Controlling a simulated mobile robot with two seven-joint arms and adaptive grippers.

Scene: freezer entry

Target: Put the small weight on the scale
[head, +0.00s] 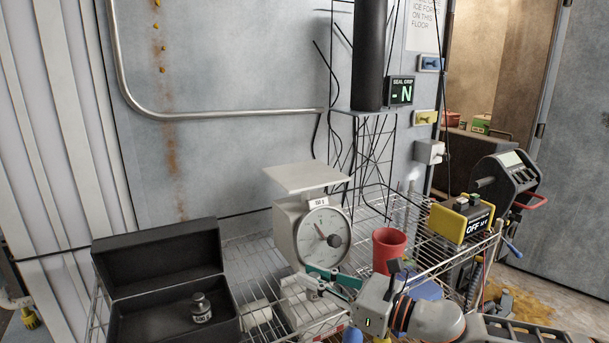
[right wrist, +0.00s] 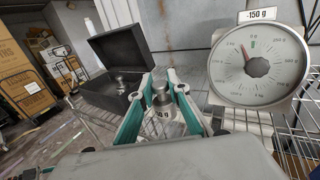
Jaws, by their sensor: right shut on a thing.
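The scale (head: 297,222) stands on the wire shelf, with a flat, empty pan (head: 306,177) on top and a round dial (head: 323,237) in front. Its dial also shows in the right wrist view (right wrist: 257,66), under a label that reads "-150 g". My right gripper (head: 326,281) is low in front of the scale, below its pan. In the right wrist view its green-edged fingers are shut on the small metal weight (right wrist: 162,104), which has a knob on top and a partly hidden label ending "0 g". My left gripper is not in view.
An open black case (head: 166,272) at the left holds another weight (head: 201,308), apparently marked 500 g. A red cup (head: 388,249) stands right of the scale. A yellow and black box (head: 459,219) sits further right. Wire frames stand behind the scale.

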